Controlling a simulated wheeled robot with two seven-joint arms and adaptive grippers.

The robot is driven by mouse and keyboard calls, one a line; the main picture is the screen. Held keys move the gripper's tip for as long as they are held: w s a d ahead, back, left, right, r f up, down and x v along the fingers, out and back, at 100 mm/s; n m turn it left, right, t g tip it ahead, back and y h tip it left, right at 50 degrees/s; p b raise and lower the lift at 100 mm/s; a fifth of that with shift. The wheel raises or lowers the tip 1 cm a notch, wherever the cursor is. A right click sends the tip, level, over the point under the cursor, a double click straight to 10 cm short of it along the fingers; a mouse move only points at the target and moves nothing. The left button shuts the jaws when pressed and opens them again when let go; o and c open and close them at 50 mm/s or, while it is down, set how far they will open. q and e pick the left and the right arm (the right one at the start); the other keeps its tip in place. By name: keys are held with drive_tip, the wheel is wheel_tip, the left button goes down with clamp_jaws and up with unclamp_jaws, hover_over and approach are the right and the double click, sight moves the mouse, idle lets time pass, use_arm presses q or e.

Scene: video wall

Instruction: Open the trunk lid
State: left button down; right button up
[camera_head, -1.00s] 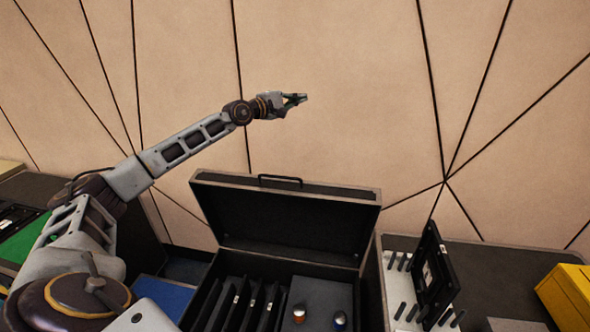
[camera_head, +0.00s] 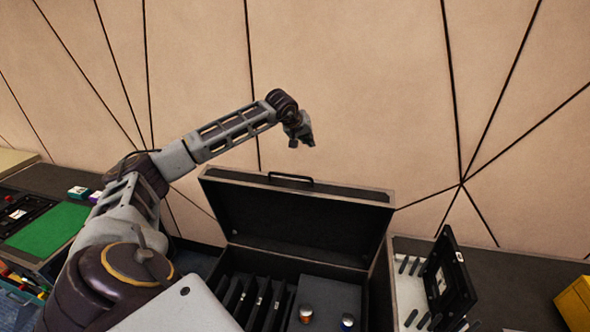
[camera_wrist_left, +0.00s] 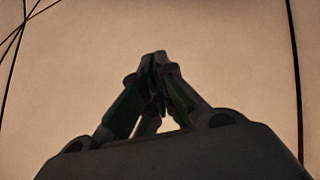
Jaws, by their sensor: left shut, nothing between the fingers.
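The trunk is a black case with its lid (camera_head: 300,225) standing up and open at the back, its handle (camera_head: 291,178) along the top edge. Inside the trunk are several dark upright panels (camera_head: 260,302) on the left and a flat dark block (camera_head: 330,297) on the right. My left gripper (camera_head: 307,140) is above the lid's top edge, apart from it, pointing down. In the left wrist view its fingers (camera_wrist_left: 155,62) meet at the tips with nothing between them, against the wall. My right gripper is not in view.
A green mat (camera_head: 47,230) lies at left. The wall stands close behind.

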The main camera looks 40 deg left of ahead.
use_arm(q)
drive_tip(key=s+a+f+m+g+y, duration=0.1)
drive_tip(key=s+a+f+m+g, duration=0.1)
drive_tip(key=s, duration=0.3)
drive_tip(key=shift+s+a+f+m+g+y, duration=0.35)
drive_tip(key=shift+a+f+g, duration=0.2)
drive_tip(key=shift+a+g, duration=0.25)
drive_tip(key=shift+w+f, duration=0.1)
wheel_tip(320, 180, down, 9)
drive_tip(key=p, duration=0.3)
drive_tip(key=shift+w+a, duration=0.15)
drive_tip(key=shift+w, duration=0.25)
idle(0.7)
drive_tip(key=shift+f, duration=0.1)
